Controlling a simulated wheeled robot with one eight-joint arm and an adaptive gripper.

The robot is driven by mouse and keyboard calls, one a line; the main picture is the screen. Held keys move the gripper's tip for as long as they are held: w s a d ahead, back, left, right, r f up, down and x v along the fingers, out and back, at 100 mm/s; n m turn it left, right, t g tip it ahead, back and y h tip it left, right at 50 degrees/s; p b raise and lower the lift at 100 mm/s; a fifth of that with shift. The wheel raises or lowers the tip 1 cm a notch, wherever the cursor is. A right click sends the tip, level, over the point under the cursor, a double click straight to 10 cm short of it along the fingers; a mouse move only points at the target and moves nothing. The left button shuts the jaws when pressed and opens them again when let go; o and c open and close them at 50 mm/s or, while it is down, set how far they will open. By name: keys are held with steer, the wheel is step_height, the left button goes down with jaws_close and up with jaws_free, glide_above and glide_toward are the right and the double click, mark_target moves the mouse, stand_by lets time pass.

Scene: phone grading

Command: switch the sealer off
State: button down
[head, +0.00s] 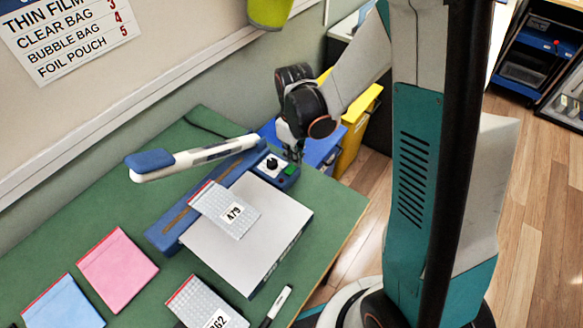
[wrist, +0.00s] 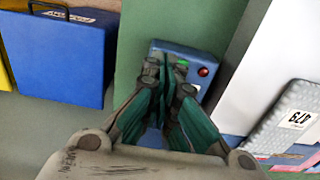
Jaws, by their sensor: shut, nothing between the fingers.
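The sealer has a long blue base (head: 165,232) on the green table, with its white arm (head: 215,151) and blue handle (head: 150,160) raised. In the wrist view my fingertips (wrist: 173,66) partly cover the switch; contact is unclear.
A white platform (head: 243,245) beside the sealer carries a bubble bag labelled 479 (head: 226,209). A pink bag (head: 117,268), a blue bag (head: 62,305), another bubble bag (head: 205,305) and a marker (head: 277,305) lie nearer. Blue (head: 322,150) and yellow (head: 358,135) bins stand past the table's edge.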

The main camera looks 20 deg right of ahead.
steer(key=shift+f+b, duration=0.8)
steer(key=shift+f, duration=0.15)
stand_by(0.4)
steer(key=shift+r, duration=0.1)
steer(key=shift+r+p, duration=2.3)
steer(key=shift+r, duration=1.1)
steer(key=shift+r, duration=0.1)
steer(key=shift+s+r, duration=0.1)
steer(key=shift+r, duration=0.1)
steer(key=s+r+m+t+b, duration=0.5)
steer(key=s+r+m+t, duration=0.1)
steer(key=s+r, duration=0.7)
steer(key=shift+s+m+t, duration=0.4)
steer(key=shift+s+t, duration=0.2)
